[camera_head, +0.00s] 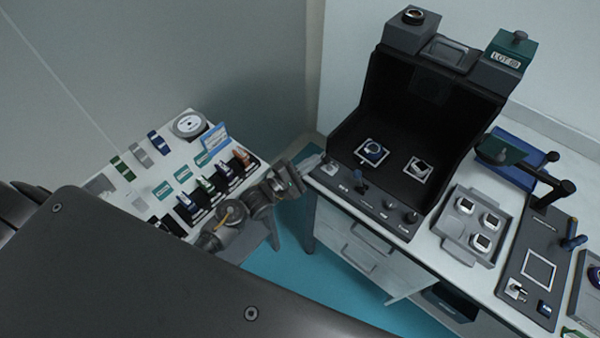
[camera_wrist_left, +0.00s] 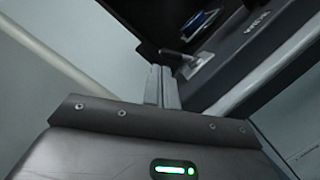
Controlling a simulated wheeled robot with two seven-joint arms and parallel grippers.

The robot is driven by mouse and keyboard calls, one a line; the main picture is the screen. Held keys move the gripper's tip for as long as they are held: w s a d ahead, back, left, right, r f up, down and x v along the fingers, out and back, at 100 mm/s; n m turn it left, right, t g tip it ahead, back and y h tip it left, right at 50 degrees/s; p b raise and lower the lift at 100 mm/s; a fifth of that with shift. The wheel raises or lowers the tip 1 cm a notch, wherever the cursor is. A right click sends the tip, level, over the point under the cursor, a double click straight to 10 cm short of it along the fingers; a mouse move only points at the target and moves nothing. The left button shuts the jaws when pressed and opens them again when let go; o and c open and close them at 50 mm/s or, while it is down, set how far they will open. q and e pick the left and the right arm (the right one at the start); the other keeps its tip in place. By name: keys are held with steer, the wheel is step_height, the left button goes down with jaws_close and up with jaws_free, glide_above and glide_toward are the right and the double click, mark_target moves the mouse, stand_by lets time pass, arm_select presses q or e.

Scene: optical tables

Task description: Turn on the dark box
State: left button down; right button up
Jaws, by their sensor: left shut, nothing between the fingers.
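The dark box (camera_head: 430,100) is a black open-fronted enclosure on the white bench at the right. Its front panel carries a small light switch plate (camera_head: 331,169) at the left end, a dark blue lever and several knobs (camera_head: 400,210). My left gripper (camera_head: 312,163) is at the panel's left end, close beside the switch plate. In the left wrist view its fingers (camera_wrist_left: 162,87) are shut together and empty. There the switch plate (camera_wrist_left: 188,63) lies just beyond the fingertips; I cannot tell whether they touch it. My right gripper is out of view.
Inside the box are two white square outlines with small items. A grey tray (camera_head: 468,257) with small parts and a dark stand (camera_head: 540,260) are to its right. A white table (camera_head: 95,187) with several small items is at the left. A drawer unit is under the bench.

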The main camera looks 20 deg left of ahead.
arm_select(q)
steer(key=shift+w+d, duration=0.3)
steer(key=shift+w, duration=0.25)
steer(key=shift+r, duration=0.1)
steer(key=shift+r+m+p, duration=0.15)
steer(key=shift+m+p, duration=0.2)
steer(key=shift+m, duration=0.05)
